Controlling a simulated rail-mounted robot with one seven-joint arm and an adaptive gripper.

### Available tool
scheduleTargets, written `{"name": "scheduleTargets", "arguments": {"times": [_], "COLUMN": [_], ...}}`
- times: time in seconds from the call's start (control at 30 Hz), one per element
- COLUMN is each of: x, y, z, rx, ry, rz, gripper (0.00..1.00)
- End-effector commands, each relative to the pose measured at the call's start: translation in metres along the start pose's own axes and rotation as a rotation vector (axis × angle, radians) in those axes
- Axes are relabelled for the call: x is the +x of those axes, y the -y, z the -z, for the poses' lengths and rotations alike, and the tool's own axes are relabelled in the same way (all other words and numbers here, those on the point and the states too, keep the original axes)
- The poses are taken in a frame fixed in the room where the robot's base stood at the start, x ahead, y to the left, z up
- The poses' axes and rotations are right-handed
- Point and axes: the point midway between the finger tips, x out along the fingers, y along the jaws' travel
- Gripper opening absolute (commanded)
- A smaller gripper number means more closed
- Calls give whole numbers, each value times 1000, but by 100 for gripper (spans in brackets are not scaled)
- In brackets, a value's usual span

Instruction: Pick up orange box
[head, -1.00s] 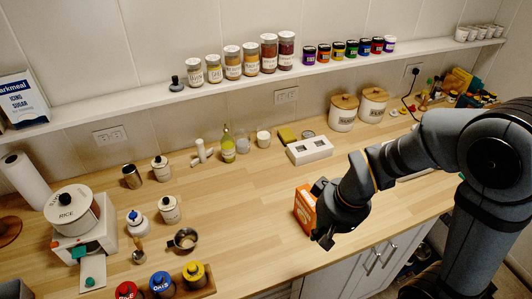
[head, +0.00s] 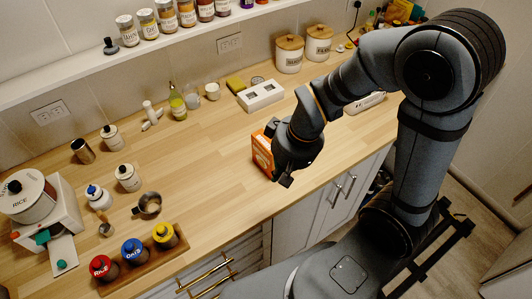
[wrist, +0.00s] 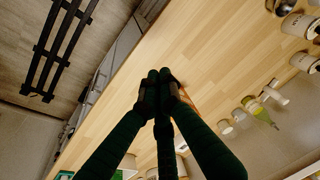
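The orange box (head: 262,152) stands on the wooden counter near its front edge, partly hidden behind my gripper. My gripper (head: 287,181) is just to the right of the box and on its near side in the head view. In the wrist view, the dark fingers of my gripper (wrist: 163,90) come close together at their tips. A small orange-brown part of the box (wrist: 189,98) shows behind the right finger. Whether the fingers touch the box or are shut cannot be made out.
On the counter (head: 215,185) stand a white two-hole block (head: 261,96), two lidded canisters (head: 289,54), a metal cup (head: 148,204) and a rack of coloured-lid jars (head: 133,251). The counter left of the box is clear. Cabinet drawers (head: 215,270) are below.

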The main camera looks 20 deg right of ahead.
Motion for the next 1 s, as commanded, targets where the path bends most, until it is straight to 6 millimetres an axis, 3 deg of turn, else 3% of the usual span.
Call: {"name": "scheduleTargets", "arguments": {"times": [0.1,1.0], "x": [0,0], "y": [0,0], "z": [0,0], "rx": [0,0], "ry": [0,0], "rz": [0,0], "gripper": [0,55]}}
